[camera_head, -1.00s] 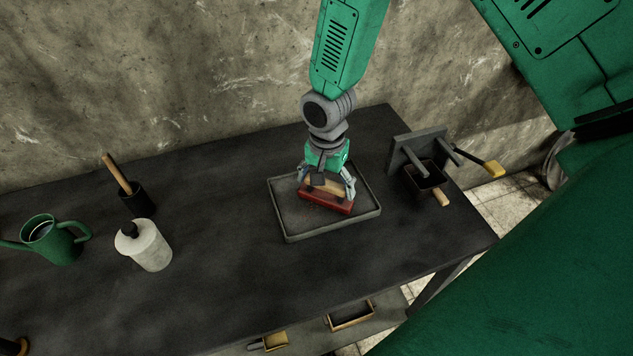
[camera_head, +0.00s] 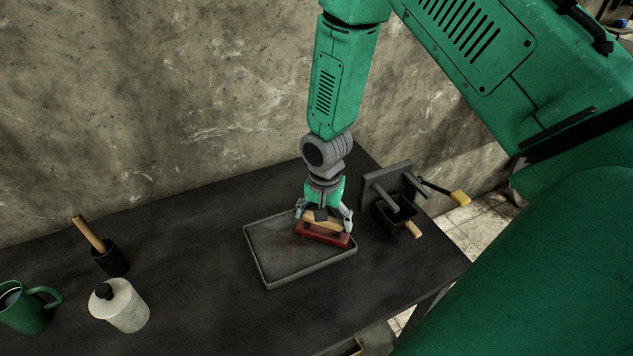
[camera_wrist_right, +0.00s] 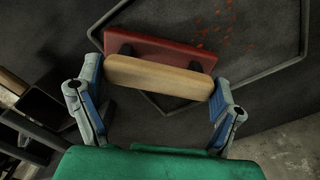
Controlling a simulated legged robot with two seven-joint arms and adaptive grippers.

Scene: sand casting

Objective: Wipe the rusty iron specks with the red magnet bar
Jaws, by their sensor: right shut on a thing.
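My right gripper (camera_head: 323,217) is shut on the wooden handle of the red magnet bar (camera_head: 323,234). It holds the bar over the right part of a shallow grey tray (camera_head: 262,268); I cannot tell whether the bar touches the tray floor. The right wrist view shows the red bar (camera_wrist_right: 160,50) and its tan handle (camera_wrist_right: 160,77) between the two fingers (camera_wrist_right: 158,100). Rusty orange specks (camera_wrist_right: 215,25) lie on the tray floor beyond the bar. They show only faintly in the head view (camera_head: 296,246), left of the bar. My left gripper is not in view.
A dark metal stand with a box-shaped holder (camera_head: 395,210) is close to the tray's right. The table (camera_head: 200,235) between is clear.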

